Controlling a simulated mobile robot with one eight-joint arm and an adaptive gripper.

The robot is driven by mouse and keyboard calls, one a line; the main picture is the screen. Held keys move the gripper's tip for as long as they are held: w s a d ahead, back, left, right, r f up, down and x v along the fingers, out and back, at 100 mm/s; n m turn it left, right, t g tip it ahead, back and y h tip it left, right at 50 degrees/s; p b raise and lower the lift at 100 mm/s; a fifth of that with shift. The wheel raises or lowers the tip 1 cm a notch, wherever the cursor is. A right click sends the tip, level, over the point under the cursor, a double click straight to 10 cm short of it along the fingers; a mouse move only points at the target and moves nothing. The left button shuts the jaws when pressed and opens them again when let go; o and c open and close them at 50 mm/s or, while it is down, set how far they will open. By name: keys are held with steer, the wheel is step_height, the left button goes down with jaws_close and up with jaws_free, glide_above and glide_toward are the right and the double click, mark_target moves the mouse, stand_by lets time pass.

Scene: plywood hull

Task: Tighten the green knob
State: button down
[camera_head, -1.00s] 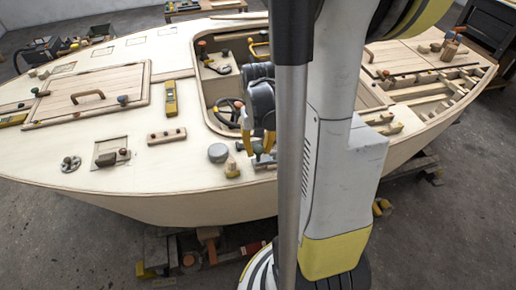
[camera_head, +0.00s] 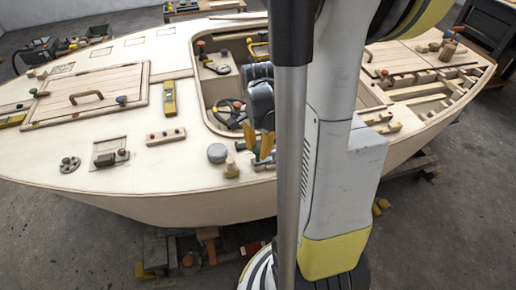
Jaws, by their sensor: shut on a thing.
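My gripper (camera_head: 259,147) points down at the near edge of the cockpit opening, with its two yellow-orange fingers over a small grey fitting (camera_head: 263,161) on the deck. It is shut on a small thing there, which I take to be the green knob. The fingers hide the knob, and no green shows clearly. My arm's column covers the area just to the right of the gripper.
A grey round cap (camera_head: 217,153) and a small wooden piece (camera_head: 231,168) stand close to the left of my gripper. A steering wheel (camera_head: 230,113) lies in the cockpit behind. A yellow level (camera_head: 169,98) and a pegged wooden block (camera_head: 165,136) lie further left on open deck.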

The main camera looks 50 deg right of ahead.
steer(key=m, duration=1.1)
steer(key=shift+s, duration=0.1)
steer(key=m, duration=0.5)
steer(key=shift+a, duration=0.1)
steer(key=m, duration=0.6)
steer(key=shift+a, duration=0.1)
stand_by(0.3)
steer(key=c, duration=1.1)
jaws_free()
steer(key=shift+s, duration=0.1)
steer(key=shift+o, duration=0.2)
steer(key=shift+r, duration=0.1)
